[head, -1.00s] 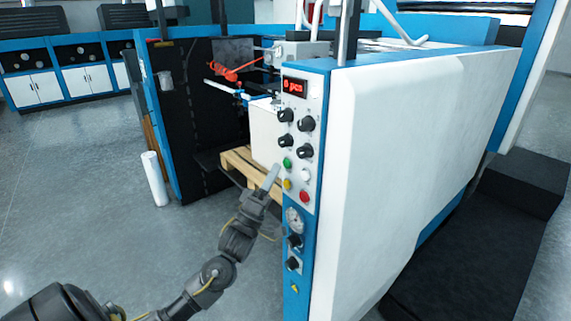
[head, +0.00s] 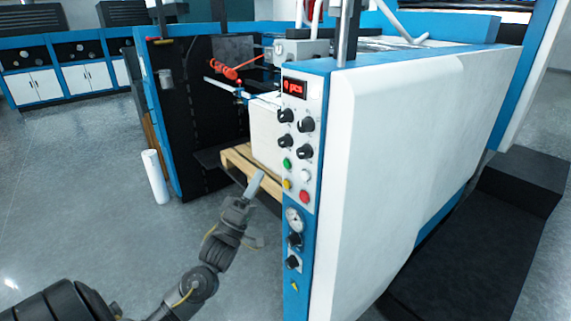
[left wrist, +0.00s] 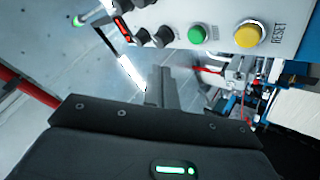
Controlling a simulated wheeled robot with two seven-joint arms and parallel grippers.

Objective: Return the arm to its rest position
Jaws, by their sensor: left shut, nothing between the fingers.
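My left gripper (head: 256,183) is shut and empty. In the head view it is in the air in front of the machine, left of and below the control panel (head: 296,157), apart from the buttons. In the left wrist view the gripper's fingers (left wrist: 162,88) point toward the panel, with the green button (left wrist: 197,34) and the yellow RESET button (left wrist: 250,33) above them. My left arm (head: 205,265) comes in from the lower left, bent at the elbow. My right gripper is not in view.
The blue and white machine (head: 400,150) fills the right side. A wooden pallet (head: 238,165) with a white stack stands in its opening. A white roll (head: 155,177) stands on the floor at left. Cabinets (head: 75,75) line the back. The floor at lower left is clear.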

